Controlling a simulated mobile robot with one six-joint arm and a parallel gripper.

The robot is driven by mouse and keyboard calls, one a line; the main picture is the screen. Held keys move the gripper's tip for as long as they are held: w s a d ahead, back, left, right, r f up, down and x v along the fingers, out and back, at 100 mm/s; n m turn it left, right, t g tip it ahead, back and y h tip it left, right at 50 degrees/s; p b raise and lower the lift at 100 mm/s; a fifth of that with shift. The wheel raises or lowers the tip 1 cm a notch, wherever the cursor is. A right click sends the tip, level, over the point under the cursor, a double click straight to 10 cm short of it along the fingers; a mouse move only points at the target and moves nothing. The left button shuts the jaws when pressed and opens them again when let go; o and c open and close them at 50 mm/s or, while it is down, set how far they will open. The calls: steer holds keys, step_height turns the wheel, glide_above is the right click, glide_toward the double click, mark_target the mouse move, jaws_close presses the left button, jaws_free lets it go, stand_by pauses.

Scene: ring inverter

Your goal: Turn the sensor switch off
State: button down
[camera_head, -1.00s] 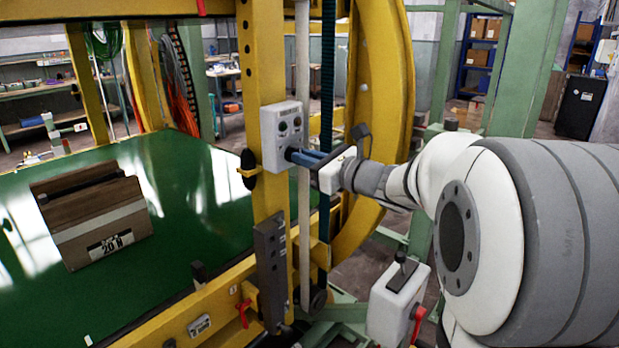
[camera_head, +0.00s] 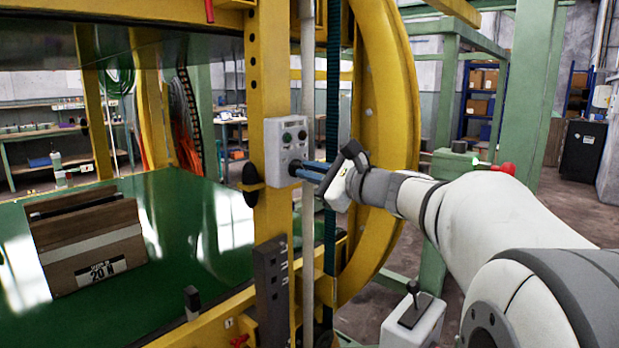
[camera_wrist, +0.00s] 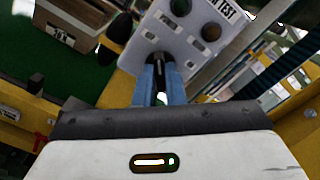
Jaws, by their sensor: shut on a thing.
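A grey control box (camera_head: 285,152) is fixed to the yellow post, with two dark round buttons or lamps above a lower switch. In the wrist view the box (camera_wrist: 189,34) shows lettering ending in "TEST" and tilts in the picture. My gripper (camera_head: 297,169) reaches the box from the right. Its blue fingers (camera_wrist: 160,72) are shut on a small dark switch knob (camera_wrist: 159,57) at the lower part of the box face. The fingertips hide most of the knob, so I cannot tell which way it points.
The yellow post (camera_head: 270,85) and large yellow ring (camera_head: 388,120) stand close to my arm. A brown block marked 20 (camera_head: 88,245) sits on the green platform (camera_head: 180,205) at left. A grey lever box (camera_head: 413,322) stands below my arm.

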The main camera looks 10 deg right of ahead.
stand_by(0.3)
steer(key=c, duration=1.5)
jaws_free()
steer(key=v, duration=0.7)
steer(key=shift+s+d, duration=0.25)
steer(key=shift+d, duration=0.05)
steer(key=shift+a, duration=0.1)
